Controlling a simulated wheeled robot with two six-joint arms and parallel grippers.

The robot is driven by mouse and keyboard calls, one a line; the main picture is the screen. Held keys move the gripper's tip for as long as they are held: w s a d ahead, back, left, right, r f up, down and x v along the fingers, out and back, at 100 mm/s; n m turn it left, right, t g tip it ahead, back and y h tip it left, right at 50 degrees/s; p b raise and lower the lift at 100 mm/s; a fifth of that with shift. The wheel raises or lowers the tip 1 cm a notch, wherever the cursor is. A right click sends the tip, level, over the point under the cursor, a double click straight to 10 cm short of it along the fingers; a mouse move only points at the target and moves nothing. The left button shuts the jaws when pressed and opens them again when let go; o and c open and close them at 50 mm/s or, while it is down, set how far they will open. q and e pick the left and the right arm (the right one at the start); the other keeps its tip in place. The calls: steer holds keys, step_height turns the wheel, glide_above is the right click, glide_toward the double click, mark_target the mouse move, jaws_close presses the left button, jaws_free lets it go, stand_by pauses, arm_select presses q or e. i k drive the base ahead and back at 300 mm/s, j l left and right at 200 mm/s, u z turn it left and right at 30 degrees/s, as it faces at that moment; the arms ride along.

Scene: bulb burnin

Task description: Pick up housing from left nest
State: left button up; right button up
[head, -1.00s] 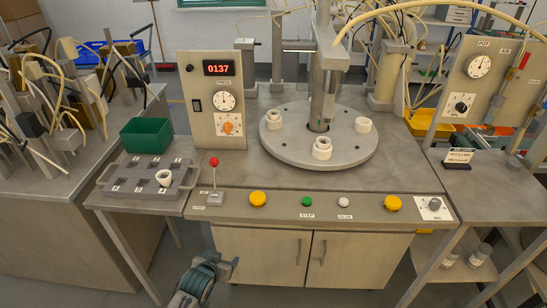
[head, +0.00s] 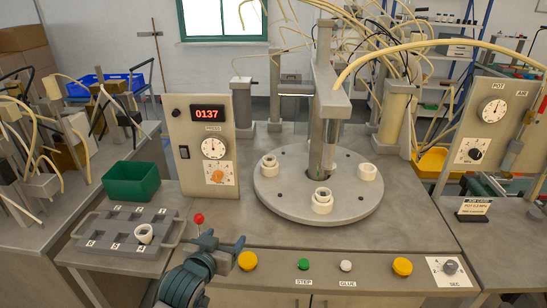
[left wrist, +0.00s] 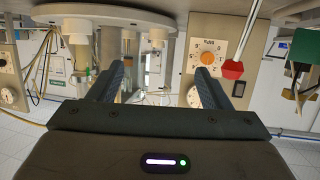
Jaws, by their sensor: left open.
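A white ring-shaped housing (head: 144,233) sits in a front slot of the grey tray (head: 170,216) at the left. Three white pieces stand around the round grey turntable: one at its left (head: 269,166), one at its front (head: 322,201) and one at its right (head: 367,173). My left gripper (head: 223,243) is open and empty at the front edge of the bench, right of the tray and in front of the turntable. In the left wrist view its two fingers (left wrist: 160,75) stand apart with nothing between them. My right gripper is not in view.
A red-knobbed lever (head: 199,219) stands just behind my left gripper. A yellow button (head: 248,261) is close to its right. The press panel (head: 208,145) and green bin (head: 132,182) stand behind. A column rises over the turntable (head: 285,200).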

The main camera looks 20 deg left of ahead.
mark_target(269, 165)
steer(key=i+j, duration=0.1)
steer(key=i, duration=1)
